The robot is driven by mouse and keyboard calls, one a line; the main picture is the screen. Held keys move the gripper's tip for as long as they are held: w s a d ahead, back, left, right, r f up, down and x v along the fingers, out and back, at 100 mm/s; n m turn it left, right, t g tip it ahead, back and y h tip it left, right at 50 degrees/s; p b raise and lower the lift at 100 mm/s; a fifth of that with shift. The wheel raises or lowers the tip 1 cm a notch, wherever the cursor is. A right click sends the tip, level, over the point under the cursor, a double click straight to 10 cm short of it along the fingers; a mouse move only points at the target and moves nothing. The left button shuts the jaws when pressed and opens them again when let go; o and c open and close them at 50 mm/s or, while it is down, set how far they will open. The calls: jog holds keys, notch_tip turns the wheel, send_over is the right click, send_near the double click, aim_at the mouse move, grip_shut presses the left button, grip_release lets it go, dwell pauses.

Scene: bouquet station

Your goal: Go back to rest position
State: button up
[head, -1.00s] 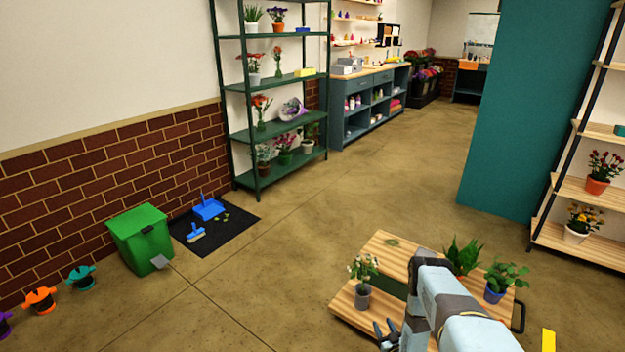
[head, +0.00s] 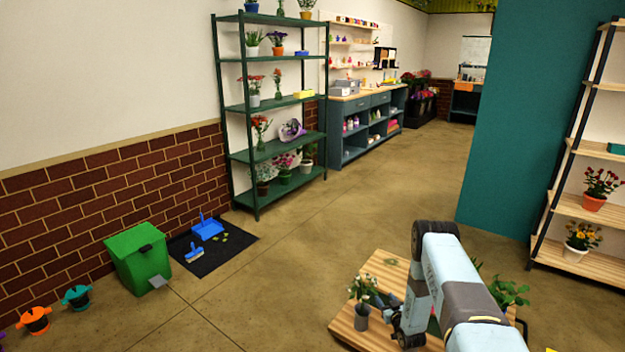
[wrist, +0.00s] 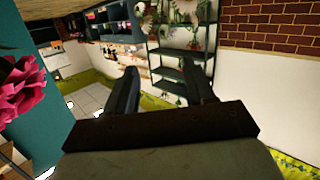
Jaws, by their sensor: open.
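Another leafy plant (head: 510,292) shows to the right of my arm.
A green shelf rack (head: 275,155) with potted flowers stands by the brick wall. A green bin (head: 138,258) and a black mat (head: 215,262) lie left. A teal partition (head: 520,120) and a wooden plant shelf (head: 570,255) are right. The middle floor is clear.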

jog(key=w+d+r+g+h, duration=0.1)
jog(key=w+r, duration=0.4)
jog(key=r, duration=0.8)
jog(key=w+r+g+h, duration=0.1)
jog(key=w+r, duration=0.3)
jog(key=r, duration=0.9)
jog(key=s+a+r+m+g+h, duration=0.1)
jog(key=s+r, duration=0.3)
jog(key=r, duration=0.9)
jog(key=s+r+m+g+h, duration=0.15)
jog(key=s+r, duration=0.25)
jog(key=r, duration=0.9)
jog(key=s+a+r+g, duration=0.1)
jog(key=s+a+r, duration=0.1)
jog(key=s+r, duration=0.75)
jog(key=s+a+r+g, duration=0.2)
jog(key=s+r, duration=0.5)
jog(key=s, duration=0.5)
jog(key=s+a+r+g, duration=0.1)
jog(key=s, duration=1.3)
jog(key=s+a+r+g+y, duration=0.1)
jog(key=s+a, duration=0.1)
jog(key=s, duration=1.3)
jog(key=shift+r+m+g, duration=0.15)
jog(key=shift+m+g, duration=0.2)
jog(key=shift+m, duration=0.1)
